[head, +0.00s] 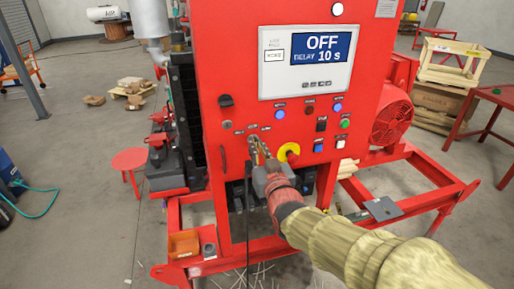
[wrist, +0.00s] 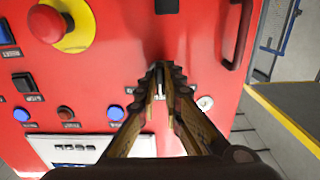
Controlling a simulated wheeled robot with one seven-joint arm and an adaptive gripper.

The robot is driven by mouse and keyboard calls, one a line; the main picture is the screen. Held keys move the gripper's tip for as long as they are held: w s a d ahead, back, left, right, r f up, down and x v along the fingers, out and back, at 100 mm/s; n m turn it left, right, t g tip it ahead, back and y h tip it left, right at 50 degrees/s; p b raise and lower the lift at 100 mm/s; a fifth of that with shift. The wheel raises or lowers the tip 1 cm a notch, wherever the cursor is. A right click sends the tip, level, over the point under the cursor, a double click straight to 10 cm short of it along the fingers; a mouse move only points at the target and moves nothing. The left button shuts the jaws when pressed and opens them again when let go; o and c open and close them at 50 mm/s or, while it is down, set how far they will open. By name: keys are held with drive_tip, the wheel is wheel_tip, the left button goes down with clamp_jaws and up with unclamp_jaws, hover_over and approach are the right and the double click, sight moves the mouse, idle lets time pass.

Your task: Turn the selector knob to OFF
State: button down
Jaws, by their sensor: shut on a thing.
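My gripper (head: 257,148) reaches the front of the red control cabinet (head: 240,185), below the display and left of the mushroom button. In the wrist view its two fingers (wrist: 160,78) are closed together on the selector knob, a small part at the panel. The knob is mostly hidden by the fingers, so its pointer position cannot be read. The display (head: 306,61) reads "OFF" and "DELAY 10 s". It also shows upside down at the bottom of the wrist view (wrist: 80,150).
A red mushroom button on a yellow collar (head: 289,152) is close right of my gripper. It also shows in the wrist view (wrist: 48,24). Several small buttons (head: 337,107) are up and right. An orange bin (head: 184,244) sits low on the skid.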

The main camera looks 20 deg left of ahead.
drive_tip(key=c, duration=1.9)
unclamp_jaws()
drive_tip(key=v, duration=1.2)
drive_tip(key=shift+f, duration=0.1)
